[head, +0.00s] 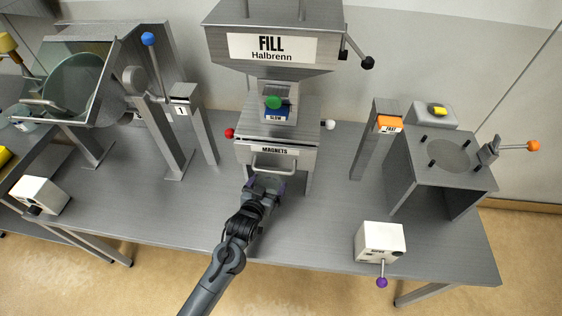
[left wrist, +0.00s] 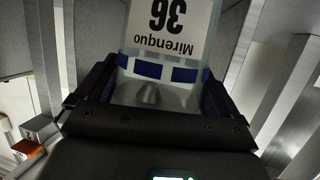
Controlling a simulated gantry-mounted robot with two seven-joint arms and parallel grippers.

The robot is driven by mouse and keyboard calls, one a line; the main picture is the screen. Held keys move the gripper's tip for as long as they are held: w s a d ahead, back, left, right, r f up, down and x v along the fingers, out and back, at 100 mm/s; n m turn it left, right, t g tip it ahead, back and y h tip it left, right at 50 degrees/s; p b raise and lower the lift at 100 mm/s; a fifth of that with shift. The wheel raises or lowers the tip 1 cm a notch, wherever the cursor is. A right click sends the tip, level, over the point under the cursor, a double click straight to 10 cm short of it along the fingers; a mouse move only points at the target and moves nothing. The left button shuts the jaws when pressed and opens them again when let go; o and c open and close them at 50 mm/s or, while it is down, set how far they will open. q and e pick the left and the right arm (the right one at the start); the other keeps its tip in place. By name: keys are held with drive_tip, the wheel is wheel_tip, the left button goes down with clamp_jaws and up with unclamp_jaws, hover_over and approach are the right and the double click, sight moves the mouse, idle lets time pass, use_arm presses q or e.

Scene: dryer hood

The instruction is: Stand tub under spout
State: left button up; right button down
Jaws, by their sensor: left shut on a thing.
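My left gripper (head: 265,184) reaches in from the front, below the magnets unit of the Fill machine. In the left wrist view its fingers (left wrist: 155,88) are shut on the sides of a pale translucent tub (left wrist: 150,96). The tub has a blue band and a white label reading "Mirenquo 36", upside down in that view. In the head view the tub is mostly hidden by the gripper and the machine. The Fill hopper (head: 270,47) stands above the magnets unit (head: 275,150). The spout's outlet is hidden beneath, so I cannot tell whether the tub is under it or touches the table. My right gripper is not in view.
The machine's legs (head: 309,181) stand close to the gripper. A white box with a purple-knobbed lever (head: 380,243) is at the front right, and a grey stand (head: 440,160) is behind it. Posts (head: 203,135) rise at left. The front table between is clear.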

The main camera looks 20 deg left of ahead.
use_arm(q)
drive_tip(key=w+b, duration=0.1)
drive_tip(key=w, duration=0.3)
drive_tip(key=w+b, duration=0.1)
drive_tip(key=w, duration=0.3)
drive_tip(key=w+b, duration=0.1)
drive_tip(key=w, duration=0.3)
drive_tip(key=shift+w+f, duration=0.25)
drive_tip(key=shift+w, duration=0.15)
drive_tip(key=shift+f, duration=0.35)
drive_tip(key=shift+s+f, duration=0.15)
drive_tip(key=shift+s, duration=0.05)
drive_tip(key=shift+w, duration=0.1)
drive_tip(key=shift+f, duration=0.2)
drive_tip(key=o, duration=0.6)
drive_tip(key=shift+o, duration=0.2)
drive_tip(key=shift+r, duration=0.1)
